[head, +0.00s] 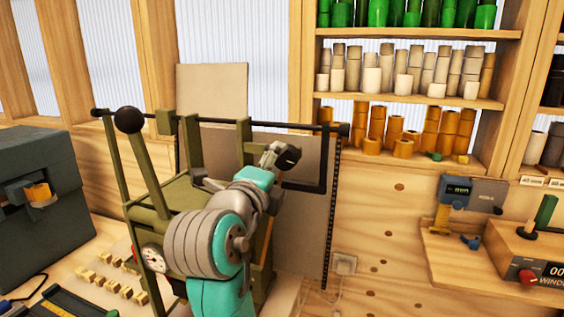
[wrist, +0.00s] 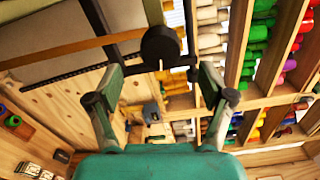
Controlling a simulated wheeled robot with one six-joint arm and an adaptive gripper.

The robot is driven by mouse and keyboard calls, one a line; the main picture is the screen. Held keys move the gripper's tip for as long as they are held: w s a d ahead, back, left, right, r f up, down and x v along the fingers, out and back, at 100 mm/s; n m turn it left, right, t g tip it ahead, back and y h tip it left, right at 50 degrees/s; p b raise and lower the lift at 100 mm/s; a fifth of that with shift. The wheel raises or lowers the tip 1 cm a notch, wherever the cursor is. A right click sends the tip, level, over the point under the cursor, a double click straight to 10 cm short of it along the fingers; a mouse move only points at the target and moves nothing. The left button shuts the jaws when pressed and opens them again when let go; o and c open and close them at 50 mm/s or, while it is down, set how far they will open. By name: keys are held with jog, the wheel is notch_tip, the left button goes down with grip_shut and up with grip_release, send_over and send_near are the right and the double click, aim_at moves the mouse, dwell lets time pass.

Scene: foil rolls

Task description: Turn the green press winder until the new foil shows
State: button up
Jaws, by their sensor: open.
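The olive-green press (head: 172,198) stands on the bench, with a black ball lever (head: 128,120) and a long black rod across its top. A black cranked winder handle (head: 324,165) hangs at the rod's right end. My gripper (head: 287,157) is open and empty, just left of the handle in the head view. In the wrist view its fingers (wrist: 161,69) stand apart, with a round black knob (wrist: 160,47) showing between and beyond their tips. I cannot tell whether they touch anything. A brown strip (wrist: 68,46) runs across the upper left. My arm hides part of the press.
Shelves hold green, cream and gold rolls (head: 438,125). A grey toolbox (head: 38,170) stands at left, beside small brass blocks (head: 90,275). At right are a small grey device (head: 470,190) and a wooden box with a red knob (head: 527,277). A wall socket (head: 345,262) is below the handle.

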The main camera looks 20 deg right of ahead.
aim_at(283, 161)
jog(key=shift+v, duration=2.75)
jog(key=w+d+n, duration=0.2)
jog(key=w+n, duration=0.1)
jog(key=n, duration=0.3)
jog(key=w+d+n, duration=0.2)
jog(key=w+n, duration=0.1)
jog(key=n, duration=0.4)
jog(key=w+d+n, duration=0.3)
jog(key=n, duration=0.4)
jog(key=shift+w+f, duration=0.1)
jog(key=shift+w, duration=0.3)
jog(key=c, duration=1.2)
